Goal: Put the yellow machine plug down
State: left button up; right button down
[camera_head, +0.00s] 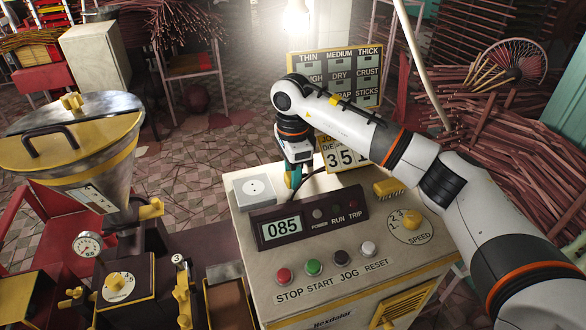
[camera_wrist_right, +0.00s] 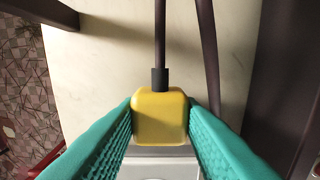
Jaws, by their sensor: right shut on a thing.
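The yellow plug (camera_wrist_right: 158,113) is a rounded block with a dark cable coming out of its end in the right wrist view. My right gripper (camera_wrist_right: 159,120) is shut on it, with a teal textured finger pad on each side. In the head view my right gripper (camera_head: 292,179) points down at the back of the machine top, just right of the socket box (camera_head: 255,188). The plug is mostly hidden there by the fingers. I cannot tell whether the plug touches the surface. My left gripper is out of view.
The cream machine top carries a display panel (camera_head: 306,217) reading 085, a speed knob (camera_head: 411,219) and several buttons along the front. A number board (camera_head: 345,154) and a yellow block (camera_head: 388,188) stand near the gripper. A yellow-lidded hopper (camera_head: 72,140) stands left.

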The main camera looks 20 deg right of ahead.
jog(key=shift+w, duration=0.1)
jog(key=shift+f+b, duration=0.6)
jog(key=shift+b, duration=0.05)
jog(key=c, duration=1)
grip_release()
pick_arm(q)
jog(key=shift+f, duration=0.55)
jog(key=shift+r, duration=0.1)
pick_arm(e)
jog(key=shift+r, duration=0.15)
jog(key=shift+r+p, duration=0.3)
jog(key=shift+p, duration=0.15)
pick_arm(q)
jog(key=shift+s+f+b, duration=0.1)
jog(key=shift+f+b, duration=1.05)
jog(key=shift+b, duration=0.3)
pick_arm(e)
jog(key=shift+r, duration=6.2)
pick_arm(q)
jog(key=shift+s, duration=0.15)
pick_arm(e)
jog(key=shift+f, duration=0.1)
